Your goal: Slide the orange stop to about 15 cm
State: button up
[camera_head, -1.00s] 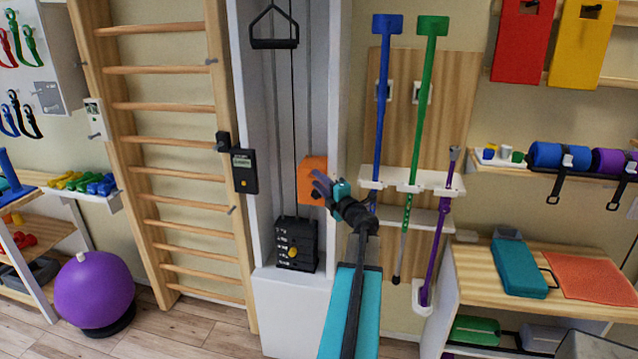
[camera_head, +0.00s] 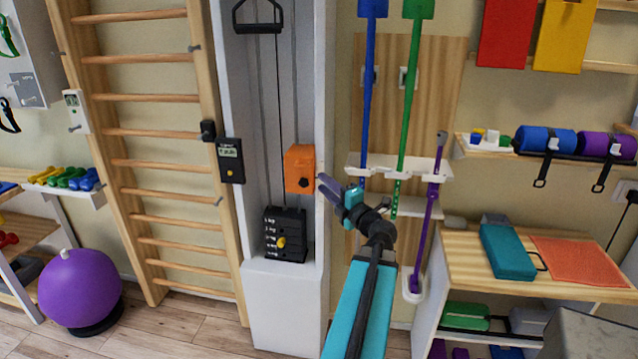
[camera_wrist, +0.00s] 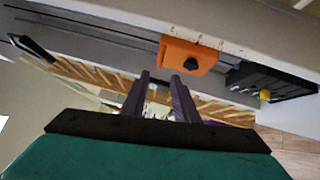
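The orange stop (camera_head: 299,168) is a block with a dark knob on the white upright of the cable column (camera_head: 319,120). In the head view my gripper (camera_head: 327,188) is just right of the stop, its fingers pointing left. In the wrist view the stop (camera_wrist: 187,56) lies beyond the fingertips, with its dark knob facing me. My two dark fingers (camera_wrist: 160,80) are apart with nothing between them. I see a gap between fingertips and stop in the wrist view. Small marks show on the white rail near the stop, but I cannot read a scale.
A black weight stack (camera_head: 285,235) with a yellow knob is below the stop. A black handle (camera_head: 258,18) hangs above. A rack (camera_head: 400,165) with blue, green and purple sticks stands close to the right. Wall bars (camera_head: 150,132) are at left.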

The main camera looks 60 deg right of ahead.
jog(key=shift+v, duration=1.35)
